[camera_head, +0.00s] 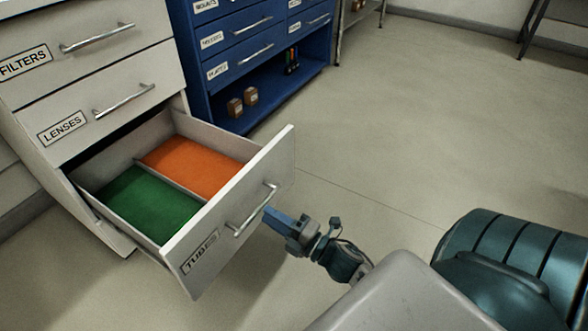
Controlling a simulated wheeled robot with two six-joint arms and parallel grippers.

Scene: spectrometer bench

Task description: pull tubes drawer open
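The tubes drawer (232,211) is the lowest drawer of the white cabinet. It stands pulled out, its front tilted in the picture, with the label TUBES (199,253) and a metal bar handle (252,213). Inside are a green-floored compartment (148,203) and an orange-floored one (195,164), split by a divider; both look empty. My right gripper (271,215) is at the right side of the handle, its blue fingertips close against the bar. Whether the fingers are closed around the bar is not clear from this angle. My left gripper is not in view.
Above are the shut LENSES drawer (105,113) and FILTERS drawer (85,55). The floor (400,130) to the right is clear.

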